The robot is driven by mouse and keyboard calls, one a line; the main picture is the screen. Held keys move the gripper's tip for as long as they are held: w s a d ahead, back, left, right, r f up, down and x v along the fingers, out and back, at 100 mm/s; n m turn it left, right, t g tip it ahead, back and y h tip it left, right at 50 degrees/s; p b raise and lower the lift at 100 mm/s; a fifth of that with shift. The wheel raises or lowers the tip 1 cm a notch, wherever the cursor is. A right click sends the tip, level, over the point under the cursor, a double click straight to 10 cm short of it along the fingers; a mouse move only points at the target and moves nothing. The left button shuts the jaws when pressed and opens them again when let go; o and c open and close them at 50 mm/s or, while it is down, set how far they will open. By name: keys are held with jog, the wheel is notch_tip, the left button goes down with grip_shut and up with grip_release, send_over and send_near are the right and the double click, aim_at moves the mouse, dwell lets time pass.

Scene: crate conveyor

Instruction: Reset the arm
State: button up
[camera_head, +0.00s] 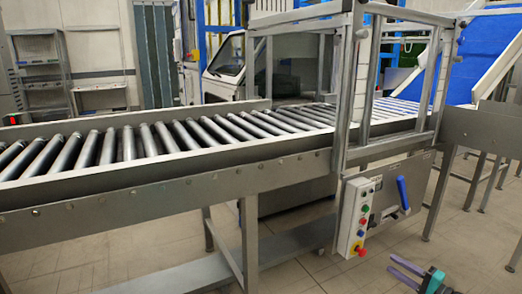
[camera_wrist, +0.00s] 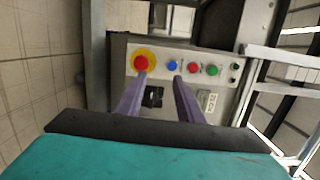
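My gripper (camera_head: 391,265) is low at the bottom right of the head view, a short way off the conveyor's control box (camera_head: 347,238). Its two purple fingers are apart with nothing between them. In the wrist view my gripper (camera_wrist: 160,79) points at the control box (camera_wrist: 222,84). The left fingertip overlaps the lower edge of the red emergency stop knob (camera_wrist: 141,63) on its yellow ring. The right fingertip lies just below the blue button (camera_wrist: 172,66). I cannot tell whether either finger touches the panel.
The roller conveyor (camera_head: 120,172) runs across the head view and carries no crate that I see. A metal frame (camera_head: 343,85) stands over it. A blue handle (camera_head: 403,193) sits beside the control box. The tiled floor (camera_head: 310,268) in front is clear.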

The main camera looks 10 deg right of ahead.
jog(key=w+a+f+n+g+y+p, duration=0.1)
jog(key=w+a+n+g+y+p, duration=0.2)
jog(key=a, duration=1)
jog(key=w+a+g+y+p, duration=0.2)
jog(key=w+a+p, duration=0.4)
jog(key=a, duration=0.6)
jog(key=s+a+f+n+g+p, duration=0.2)
jog(key=s+a+g+p, duration=0.15)
jog(key=a, duration=0.75)
jog(key=s+a+f+n+g+p, duration=0.2)
jog(key=s+a+f+g+p, duration=0.15)
jog(key=a, duration=0.85)
jog(key=s+a+f+n+g+h+p, duration=0.2)
jog(key=s+a+g+p, duration=0.3)
jog(key=s, duration=0.5)
jog(key=s+a+f+n+g+h+p, duration=0.2)
jog(key=s+a+g+p, duration=0.15)
jog(key=s+a, duration=0.5)
jog(key=s+d+f+n+g+h+p, duration=0.1)
jog(key=s+d+f+n+h, duration=0.1)
jog(key=s+d+h, duration=0.5)
jog(key=s+d+n, duration=0.1)
jog(key=s+d, duration=0.2)
jog(key=d, duration=0.3)
jog(key=shift+s+d+h, duration=0.25)
jog(key=shift+s+h, duration=0.1)
jog(key=shift+h, duration=0.05)
